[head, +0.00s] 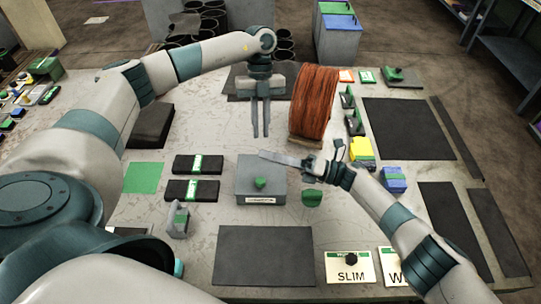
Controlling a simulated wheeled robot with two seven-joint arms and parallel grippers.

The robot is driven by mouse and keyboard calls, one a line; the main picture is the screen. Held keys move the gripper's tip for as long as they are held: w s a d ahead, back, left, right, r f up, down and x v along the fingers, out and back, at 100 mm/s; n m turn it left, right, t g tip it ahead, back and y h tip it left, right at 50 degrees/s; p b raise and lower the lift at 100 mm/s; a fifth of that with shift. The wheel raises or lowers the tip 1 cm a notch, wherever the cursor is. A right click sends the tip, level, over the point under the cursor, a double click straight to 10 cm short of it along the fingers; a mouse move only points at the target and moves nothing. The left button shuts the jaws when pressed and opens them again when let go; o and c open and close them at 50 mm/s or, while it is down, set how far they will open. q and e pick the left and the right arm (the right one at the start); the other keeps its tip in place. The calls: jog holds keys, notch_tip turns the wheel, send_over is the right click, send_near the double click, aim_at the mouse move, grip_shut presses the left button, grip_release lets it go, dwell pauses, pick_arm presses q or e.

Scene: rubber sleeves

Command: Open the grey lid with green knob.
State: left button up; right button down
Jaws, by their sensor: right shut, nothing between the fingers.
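The grey lid (243,178) tops a low grey box in the middle of the table. Its green knob (260,183) stands at the lid's centre, and the lid looks closed. A small white label (261,200) is on the front face. My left gripper (260,134) points down behind the box, its two fingers apart with nothing between them. My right gripper (263,154) reaches in from the right, shut and empty, its fingertips over or near the lid's back edge. I cannot tell whether they touch it.
An orange-brown spool (314,101) stands behind my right gripper. Black blocks with green labels (198,164) lie left of the box. A dark mat (264,256) lies in front, a green piece (312,198) to the right. A yellow item (361,149) and blue item (394,180) stand farther right.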

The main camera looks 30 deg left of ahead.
pick_arm(q)
jog(key=o, duration=0.5)
jog(key=shift+r, duration=0.15)
jog(key=v, duration=1.1)
jog(key=shift+w+a+r, duration=0.1)
jog(key=shift+w+r, duration=0.1)
jog(key=shift+r, duration=0.1)
